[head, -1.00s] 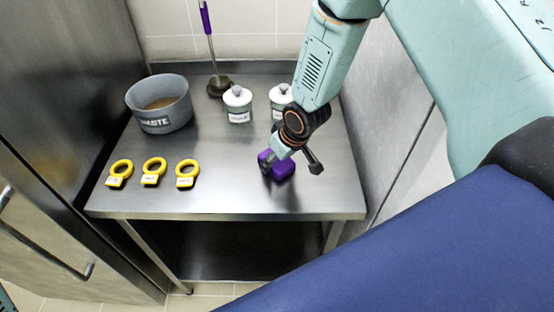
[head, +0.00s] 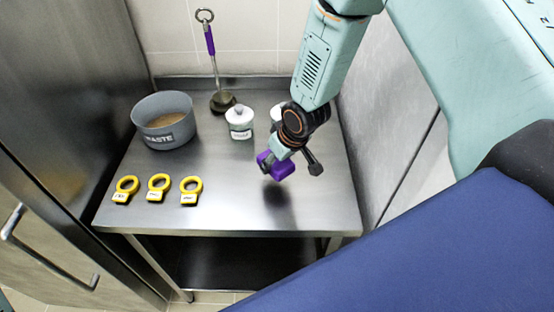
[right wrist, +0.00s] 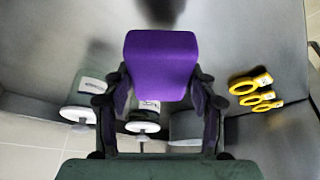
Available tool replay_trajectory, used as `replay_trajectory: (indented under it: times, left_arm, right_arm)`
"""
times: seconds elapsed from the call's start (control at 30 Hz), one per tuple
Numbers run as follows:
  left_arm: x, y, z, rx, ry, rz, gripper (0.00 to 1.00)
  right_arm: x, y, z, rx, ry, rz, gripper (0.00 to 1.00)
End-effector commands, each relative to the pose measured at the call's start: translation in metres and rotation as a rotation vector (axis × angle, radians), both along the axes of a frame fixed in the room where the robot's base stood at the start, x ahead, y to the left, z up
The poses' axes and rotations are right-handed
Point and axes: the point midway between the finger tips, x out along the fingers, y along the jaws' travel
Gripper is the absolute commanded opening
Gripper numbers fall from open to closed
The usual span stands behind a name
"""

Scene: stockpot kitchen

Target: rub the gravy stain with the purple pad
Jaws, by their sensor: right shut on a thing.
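The purple pad (head: 281,171) is held in my right gripper (head: 289,163), which is shut on it. In the right wrist view the pad (right wrist: 162,65) sits between the two fingers of the gripper (right wrist: 160,95). The pad appears to be raised above the steel table (head: 235,200), with a dark shadow below it. In the right wrist view a dark patch shows on the steel beyond the pad; I cannot tell if it is shadow or stain. I cannot make out the gravy stain for certain in either view. My left gripper is not in view.
A grey pot (head: 165,127) labelled WASTE stands at the back left. A white lidded jar (head: 239,122) stands at the back, another partly behind my arm. Several yellow rings (head: 158,186) lie front left. The table's front middle is clear.

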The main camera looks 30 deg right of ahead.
Motion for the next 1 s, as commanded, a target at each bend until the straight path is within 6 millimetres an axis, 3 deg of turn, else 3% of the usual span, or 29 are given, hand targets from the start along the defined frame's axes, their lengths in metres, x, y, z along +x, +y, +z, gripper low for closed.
replay_trajectory:
  times: [0.27,1.0]
  left_arm:
    - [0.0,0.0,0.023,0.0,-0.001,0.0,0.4]
    - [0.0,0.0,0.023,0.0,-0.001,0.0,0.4]
  right_arm:
    - [0.002,-0.001,0.026,0.0,0.0,-0.004,0.23]
    - [0.006,-0.005,0.026,0.004,-0.001,-0.019,0.23]
